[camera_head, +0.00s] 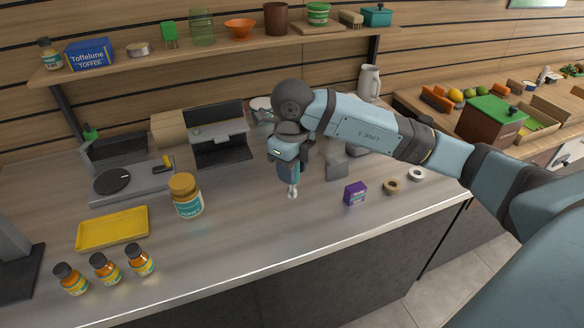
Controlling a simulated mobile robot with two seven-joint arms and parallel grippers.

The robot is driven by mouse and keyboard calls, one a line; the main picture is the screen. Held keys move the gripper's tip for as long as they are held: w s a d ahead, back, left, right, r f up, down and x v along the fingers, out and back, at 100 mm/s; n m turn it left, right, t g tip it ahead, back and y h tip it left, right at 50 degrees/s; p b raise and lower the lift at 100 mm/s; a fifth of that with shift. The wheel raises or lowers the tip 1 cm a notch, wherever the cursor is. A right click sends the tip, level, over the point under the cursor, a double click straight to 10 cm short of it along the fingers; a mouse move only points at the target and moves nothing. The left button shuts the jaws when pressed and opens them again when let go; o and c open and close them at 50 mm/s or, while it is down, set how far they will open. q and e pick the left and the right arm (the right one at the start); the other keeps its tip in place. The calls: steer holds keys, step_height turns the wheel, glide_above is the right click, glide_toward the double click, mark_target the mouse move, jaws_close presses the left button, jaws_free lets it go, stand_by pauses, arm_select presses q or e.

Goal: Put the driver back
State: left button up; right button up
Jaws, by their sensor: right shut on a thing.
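My right gripper (290,172) points down over the counter, right of the big orange-lidded jar. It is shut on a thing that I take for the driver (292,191). Only a pale lower end of it shows below the jaws; the rest is hidden by the gripper and wrist. I cannot tell if this end touches the counter. A grey block-like stand (336,170) is just right of the gripper, partly behind my arm. I cannot tell which thing is the driver's holder. My left gripper is not in view.
The big jar (188,205), a yellow tray (110,230) and three small bottles (105,270) are at the left. The front middle of the counter (255,225) is clear.

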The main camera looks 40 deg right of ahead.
mark_target(292, 189)
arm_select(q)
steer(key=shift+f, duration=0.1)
arm_select(e)
steer(key=shift+f+b, duration=0.8)
step_height(292, 189, down, 4)
steer(key=b, duration=0.3)
steer(key=shift+r, duration=0.25)
steer(key=shift+f, duration=0.3)
steer(key=shift+f+b, duration=0.15)
steer(key=shift+b, duration=0.15)
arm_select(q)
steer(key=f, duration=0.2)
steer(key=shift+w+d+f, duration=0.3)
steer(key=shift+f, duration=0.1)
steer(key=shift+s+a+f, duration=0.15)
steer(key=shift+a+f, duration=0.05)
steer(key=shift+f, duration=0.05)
